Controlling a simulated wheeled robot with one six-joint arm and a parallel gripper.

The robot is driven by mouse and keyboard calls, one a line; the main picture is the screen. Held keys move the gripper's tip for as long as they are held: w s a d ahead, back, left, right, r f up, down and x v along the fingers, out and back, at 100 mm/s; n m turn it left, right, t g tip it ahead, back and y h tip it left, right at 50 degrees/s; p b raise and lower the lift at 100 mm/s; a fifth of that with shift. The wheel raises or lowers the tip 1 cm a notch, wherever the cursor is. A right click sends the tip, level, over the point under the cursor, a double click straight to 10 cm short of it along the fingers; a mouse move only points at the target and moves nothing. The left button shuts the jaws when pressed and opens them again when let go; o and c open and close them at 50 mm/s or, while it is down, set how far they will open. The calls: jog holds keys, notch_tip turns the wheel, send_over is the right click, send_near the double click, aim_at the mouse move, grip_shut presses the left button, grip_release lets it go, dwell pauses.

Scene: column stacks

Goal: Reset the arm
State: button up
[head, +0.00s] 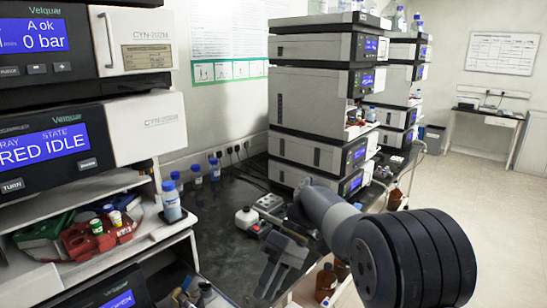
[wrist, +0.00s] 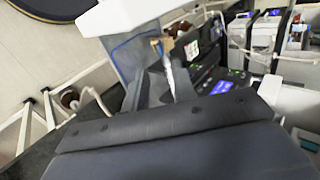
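My arm (head: 345,235) reaches in from the lower right of the head view, over the dark bench. My gripper (head: 275,283) is at its end, low in the middle of that view, with its grey fingers pointing down. In the wrist view my gripper (wrist: 158,78) shows two dark fingers standing apart with a gap between them. I see nothing held between them. The wrist view is tilted, and the broad dark gripper body fills its lower part.
Instrument stacks stand at the left (head: 140,122) and behind the arm (head: 310,100). Small bottles (head: 196,174) and a white container (head: 246,218) stand on the dark bench (head: 215,235). A blue-labelled bottle (head: 171,202) stands on the left shelf. Open floor (head: 480,190) lies at the right.

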jog(key=x, duration=0.8)
jog(key=shift+s+a+p, duration=0.1)
jog(key=shift+s+p, duration=0.1)
jog(key=shift+p, duration=0.15)
jog(key=shift+s+a+r+t+h+b, duration=0.15)
jog(key=shift+a+t+h+b, duration=0.05)
jog(key=shift+t+h, duration=0.3)
jog(key=shift+s+a+r+t+h+b, duration=0.15)
jog(key=shift+t+h+b, duration=0.05)
jog(key=shift+t+h, duration=0.25)
jog(key=shift+d+t, duration=0.1)
jog(key=shift+t, duration=0.15)
